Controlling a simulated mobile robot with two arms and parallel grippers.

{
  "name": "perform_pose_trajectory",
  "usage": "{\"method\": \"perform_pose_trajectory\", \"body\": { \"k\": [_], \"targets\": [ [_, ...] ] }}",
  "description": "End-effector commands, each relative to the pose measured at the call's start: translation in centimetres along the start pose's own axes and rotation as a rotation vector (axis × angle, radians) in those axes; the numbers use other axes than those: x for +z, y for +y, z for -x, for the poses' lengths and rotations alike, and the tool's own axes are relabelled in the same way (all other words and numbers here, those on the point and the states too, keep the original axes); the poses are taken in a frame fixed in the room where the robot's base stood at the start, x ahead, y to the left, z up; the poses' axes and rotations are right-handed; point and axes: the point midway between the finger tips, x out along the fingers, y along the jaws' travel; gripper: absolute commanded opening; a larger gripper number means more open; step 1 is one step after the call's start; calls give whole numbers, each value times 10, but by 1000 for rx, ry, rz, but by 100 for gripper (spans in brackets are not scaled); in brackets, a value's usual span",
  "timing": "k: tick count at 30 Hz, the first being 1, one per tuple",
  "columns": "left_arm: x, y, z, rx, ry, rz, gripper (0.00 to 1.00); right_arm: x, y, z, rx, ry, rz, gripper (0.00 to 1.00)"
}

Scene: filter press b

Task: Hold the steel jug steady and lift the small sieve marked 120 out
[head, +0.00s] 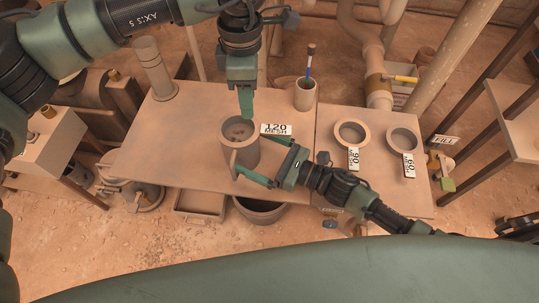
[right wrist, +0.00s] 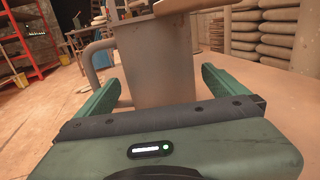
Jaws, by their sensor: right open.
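The steel jug (head: 240,154) stands upright on the table, its handle (head: 232,162) facing the front. A small sieve (head: 238,128) appears to sit in its mouth; the white 120 MESH tag (head: 276,129) shows beside the rim. My left gripper (head: 246,112) points down at the far right side of the rim; whether its fingers are apart, or touch the sieve, I cannot tell. My right gripper (head: 245,154) is open, with a finger on each side of the jug. In the right wrist view the jug (right wrist: 163,65) stands between the fingers, its handle (right wrist: 90,62) at the left finger.
Two ring sieves, tagged 90 (head: 351,134) and 60 (head: 402,140), lie on the table at right. A cup (head: 305,96) holding a blue-handled tool stands behind. A bucket (head: 260,210) is below the front edge. The table left of the jug is clear.

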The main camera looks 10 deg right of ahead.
Motion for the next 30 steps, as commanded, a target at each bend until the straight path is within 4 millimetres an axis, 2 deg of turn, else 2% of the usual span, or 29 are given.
{"method": "perform_pose_trajectory", "body": {
  "k": [6,15,17,22,23,26,30],
  "targets": [
    [0,0,0,0,0,0,36,0,0,-20,0,0,0,100],
    [0,0,0,0,0,0,36,0,0,-22,0,1,-1,100],
    [0,0,0,0,0,0,36,0,0,-22,0,1,-1,86],
    [0,0,0,0,0,0,36,0,0,-22,0,1,-1,39],
    [0,0,0,0,0,0,36,0,0,-22,0,1,-1,34],
    [0,0,0,0,0,-6,59,0,0,-22,0,0,-1,34],
    [4,0,1,0,0,-94,98,0,0,-22,0,0,-1,34]
  ]
}}
